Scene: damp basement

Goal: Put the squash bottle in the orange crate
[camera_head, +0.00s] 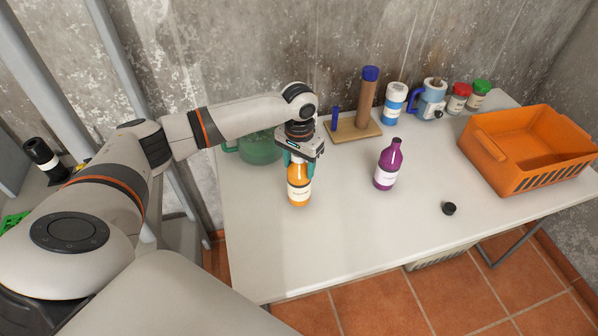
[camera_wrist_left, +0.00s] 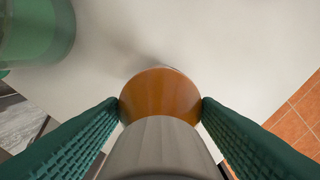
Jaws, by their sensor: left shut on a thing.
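The squash bottle (camera_head: 299,190) looks like the orange one with a pale label, at the left part of the white table. My left gripper (camera_head: 297,158) is shut on it from above, around its top. In the left wrist view the green ridged fingers press on both sides of the bottle (camera_wrist_left: 160,92), below its grey cap. The bottle is upright; I cannot tell if its base touches the table. The orange crate (camera_head: 532,180) stands at the table's right end, and its visible inside is empty. My right gripper is not in view.
A purple bottle (camera_head: 388,166) and a black cap (camera_head: 449,208) stand between the squash bottle and the crate. A green pot (camera_head: 258,148) is close behind my gripper. A wooden stand (camera_head: 352,131), a white-and-blue jar (camera_head: 394,104), a blue jug (camera_head: 431,102) and spice jars (camera_head: 458,98) line the back. The front is clear.

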